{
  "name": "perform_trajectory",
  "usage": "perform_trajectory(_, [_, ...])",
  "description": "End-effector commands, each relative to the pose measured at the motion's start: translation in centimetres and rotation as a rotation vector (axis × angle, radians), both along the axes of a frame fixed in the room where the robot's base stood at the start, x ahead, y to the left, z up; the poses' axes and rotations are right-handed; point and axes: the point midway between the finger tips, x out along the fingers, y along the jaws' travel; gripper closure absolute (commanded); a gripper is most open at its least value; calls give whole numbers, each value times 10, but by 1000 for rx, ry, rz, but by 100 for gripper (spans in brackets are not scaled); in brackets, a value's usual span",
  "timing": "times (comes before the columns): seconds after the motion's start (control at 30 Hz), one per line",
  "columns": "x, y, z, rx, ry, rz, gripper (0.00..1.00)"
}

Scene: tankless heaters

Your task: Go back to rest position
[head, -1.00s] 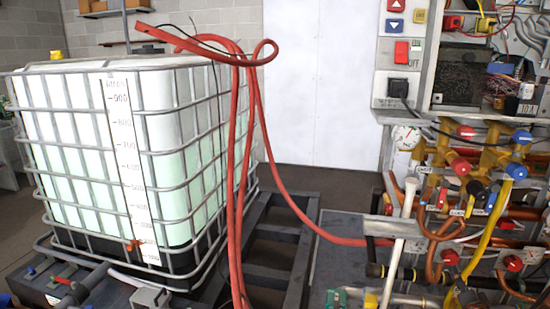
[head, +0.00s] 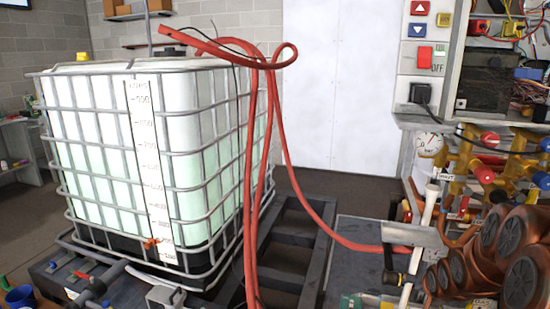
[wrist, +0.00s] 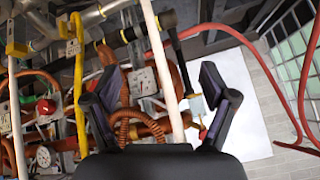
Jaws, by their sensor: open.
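My gripper (wrist: 160,88) shows in the wrist view with its two dark fingers spread wide apart. Nothing is held between them. Behind the fingers are a white pipe (wrist: 163,72), a black pipe (wrist: 180,62) and copper pipework (wrist: 130,100), which I cannot tell to be touching or apart. In the head view the gripper itself is not visible. Copper-coloured rounded links with dark caps, which look like my arm, fill the lower right and hide part of the pipework.
A caged white tank (head: 198,150) stands at left on a dark frame (head: 290,245). A red hose (head: 274,150) hangs beside it. The pipe bench with a gauge (head: 429,143) and a switch panel (head: 418,55) is at right. Floor by the white door (head: 335,80) is clear.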

Motion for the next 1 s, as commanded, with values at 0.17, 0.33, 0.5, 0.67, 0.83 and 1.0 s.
perform_trajectory(0.17, [-39, 50, 19, -29, 151, 77, 16])
perform_trajectory(0.33, [-88, 94, 32, -41, 306, 153, 16])
perform_trajectory(0.5, [-146, 136, 45, -42, 456, 240, 16])
perform_trajectory(0.67, [-205, 173, 58, -31, 586, 328, 16])
perform_trajectory(0.83, [-272, 208, 70, -8, 722, 429, 16])
perform_trajectory(1.0, [-324, 230, 78, 16, 822, 511, 16])
